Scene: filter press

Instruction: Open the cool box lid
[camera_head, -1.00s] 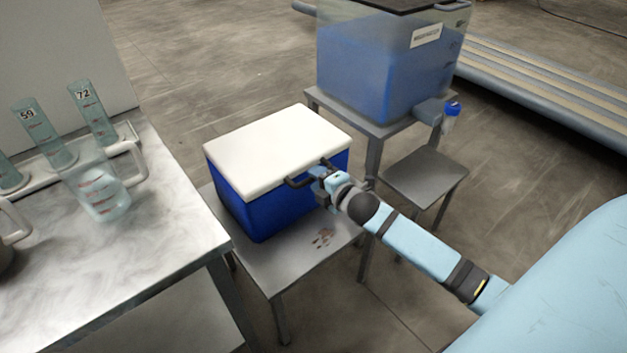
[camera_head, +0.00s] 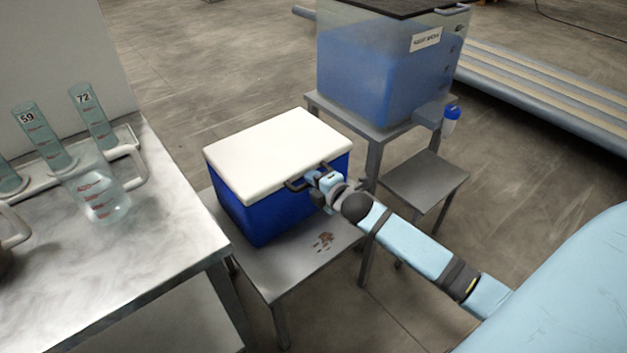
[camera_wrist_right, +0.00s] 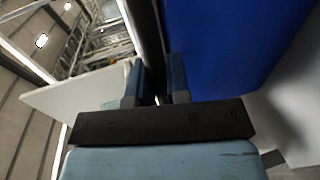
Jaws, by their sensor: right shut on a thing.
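The cool box has a blue body (camera_head: 262,215) and a white lid (camera_head: 275,143), and stands on a low grey metal table. The lid lies down on the body, with no clear gap in the head view. A dark handle (camera_head: 296,184) sticks out from the lid's front edge. My right gripper (camera_head: 315,178) is at this handle and shut on it. In the right wrist view the two fingers (camera_wrist_right: 155,85) stand either side of the dark handle bar (camera_wrist_right: 147,40), with the white lid (camera_wrist_right: 75,98) left and the blue body (camera_wrist_right: 230,45) right. My left gripper is out of view.
A steel bench (camera_head: 165,225) at the left holds a clear beaker (camera_head: 100,195) and numbered cylinders in a rack. A tank of blue liquid (camera_head: 385,70) stands on a table behind the box. A low shelf (camera_head: 425,178) is right of it. Floor is free in front.

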